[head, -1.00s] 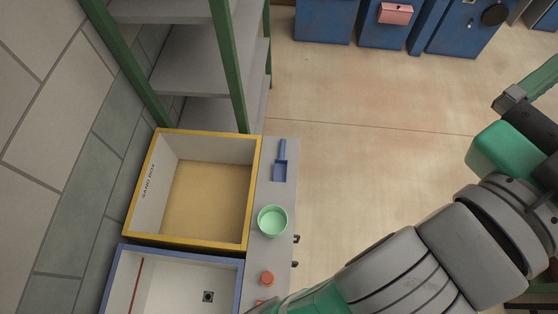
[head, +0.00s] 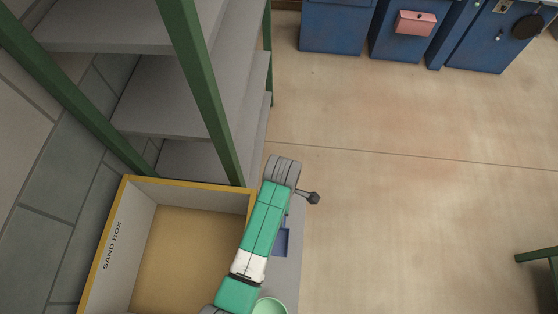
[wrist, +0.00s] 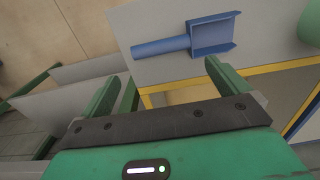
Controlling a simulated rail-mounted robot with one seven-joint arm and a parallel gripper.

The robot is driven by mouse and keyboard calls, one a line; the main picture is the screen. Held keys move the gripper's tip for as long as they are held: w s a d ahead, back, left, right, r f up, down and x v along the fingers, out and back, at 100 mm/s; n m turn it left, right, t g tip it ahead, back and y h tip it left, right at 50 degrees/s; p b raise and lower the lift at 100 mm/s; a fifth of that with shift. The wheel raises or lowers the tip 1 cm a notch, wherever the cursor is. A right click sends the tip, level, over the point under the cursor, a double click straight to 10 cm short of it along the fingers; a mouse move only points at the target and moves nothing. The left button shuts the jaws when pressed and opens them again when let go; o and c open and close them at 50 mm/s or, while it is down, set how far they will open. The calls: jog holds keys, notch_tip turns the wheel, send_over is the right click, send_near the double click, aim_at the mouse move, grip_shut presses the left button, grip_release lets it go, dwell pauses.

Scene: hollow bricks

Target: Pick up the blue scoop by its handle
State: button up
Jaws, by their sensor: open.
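The blue scoop (wrist: 212,37) lies on the grey ledge (wrist: 265,48) in the wrist view, its round handle (wrist: 160,47) pointing left. In the head view only part of the scoop's pan (head: 282,243) shows beside my arm; the handle is mostly hidden. My gripper (wrist: 168,76) is open and empty, its two green fingers apart. In the wrist view the handle appears just beyond the fingertips, between them left to right. The fingers do not appear to touch it; the exact height gap cannot be told. The fingers are not clearly visible in the head view.
The yellow-rimmed sand box (head: 180,183) adjoins the ledge on the left. A light green bowl (head: 270,306) stands close to the scoop's pan. A grey shelf unit with green posts (head: 205,90) rises behind. Open floor (head: 400,200) lies to the right.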

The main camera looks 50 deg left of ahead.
jog(key=shift+s+d+f, duration=0.1)
jog(key=shift+d+f, duration=0.1)
jog(key=shift+f, duration=0.75)
notch_tip(320, 180, down, 6)
jog(key=shift+d+r+b, duration=0.15)
jog(key=shift+b, duration=0.45)
jog(key=c, duration=0.7)
notch_tip(320, 180, up, 10)
jog(key=shift+r+p, duration=0.1)
jog(key=shift+p, duration=0.75)
jog(key=shift+c, duration=0.2)
